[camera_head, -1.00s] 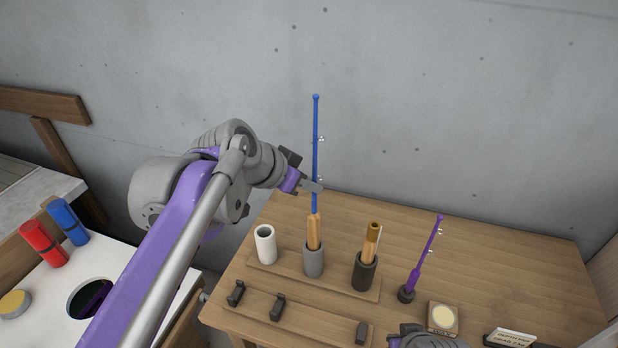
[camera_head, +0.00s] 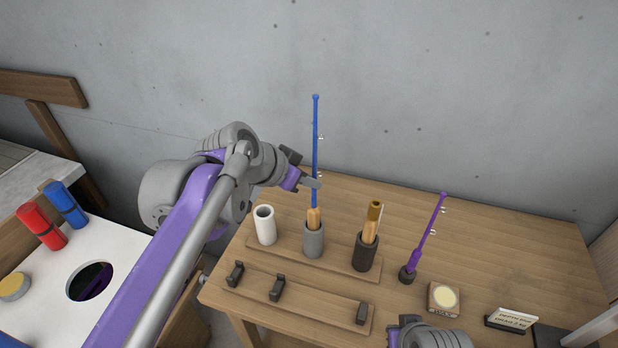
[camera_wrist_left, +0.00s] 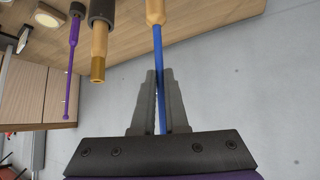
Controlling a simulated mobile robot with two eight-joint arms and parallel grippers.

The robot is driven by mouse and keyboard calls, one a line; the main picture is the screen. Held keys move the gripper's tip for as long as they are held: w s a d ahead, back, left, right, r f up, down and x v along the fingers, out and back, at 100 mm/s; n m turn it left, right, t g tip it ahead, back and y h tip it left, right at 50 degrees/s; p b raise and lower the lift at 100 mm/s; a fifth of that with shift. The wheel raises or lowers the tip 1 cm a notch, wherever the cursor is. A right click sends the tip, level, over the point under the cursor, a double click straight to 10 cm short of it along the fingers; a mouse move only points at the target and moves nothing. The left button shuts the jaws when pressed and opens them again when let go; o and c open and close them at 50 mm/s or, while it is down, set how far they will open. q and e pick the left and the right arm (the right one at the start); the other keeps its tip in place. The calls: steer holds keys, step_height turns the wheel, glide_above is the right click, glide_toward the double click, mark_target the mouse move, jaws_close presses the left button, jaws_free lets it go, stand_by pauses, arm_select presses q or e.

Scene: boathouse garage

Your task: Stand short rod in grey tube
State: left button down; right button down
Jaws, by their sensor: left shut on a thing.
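The blue rod (camera_head: 316,140) with a pale wooden handle (camera_head: 314,217) stands nearly upright, the lower end of its handle inside the grey tube (camera_head: 314,241). My left gripper (camera_head: 312,183) is shut on the blue shaft just above the handle. In the left wrist view, the blue shaft (camera_wrist_left: 157,48) runs between the fingers (camera_wrist_left: 160,78), and the handle (camera_wrist_left: 155,11) is at the top edge; the grey tube is not visible there. How deep the handle sits is hidden by the tube wall.
A white tube (camera_head: 265,226) stands empty left of the grey one. A dark tube (camera_head: 365,253) on the right holds a wooden-handled piece (camera_head: 373,222). A purple rod (camera_head: 430,230), a wax box (camera_head: 442,299) and a holder rail (camera_head: 320,312) are nearby. Part of my right arm shows at the bottom.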

arm_select(q)
steer(key=shift+f, duration=0.25)
stand_by(0.3)
steer(key=c, duration=0.9)
jaws_free()
steer(key=shift+o, duration=0.2)
steer(key=v, duration=1)
steer(key=shift+s+a+r, duration=0.2)
steer(key=shift+r, duration=0.05)
steer(key=s+a+f+n+y, duration=0.2)
steer(key=s+a+f+n, duration=0.1)
steer(key=f, duration=0.6)
steer(key=s+a+f+n+y, duration=0.2)
steer(key=s+a+f, duration=0.3)
steer(key=f, duration=0.5)
steer(key=s+a+f+n+y, duration=0.2)
steer(key=s+a+f+n, duration=0.1)
steer(key=s+f, duration=0.4)
step_height(320, 180, down, 3)
steer(key=shift+s+a+r+n+g, duration=0.2)
steer(key=shift+s+a+n+g, duration=0.2)
steer(key=shift+a, duration=0.25)
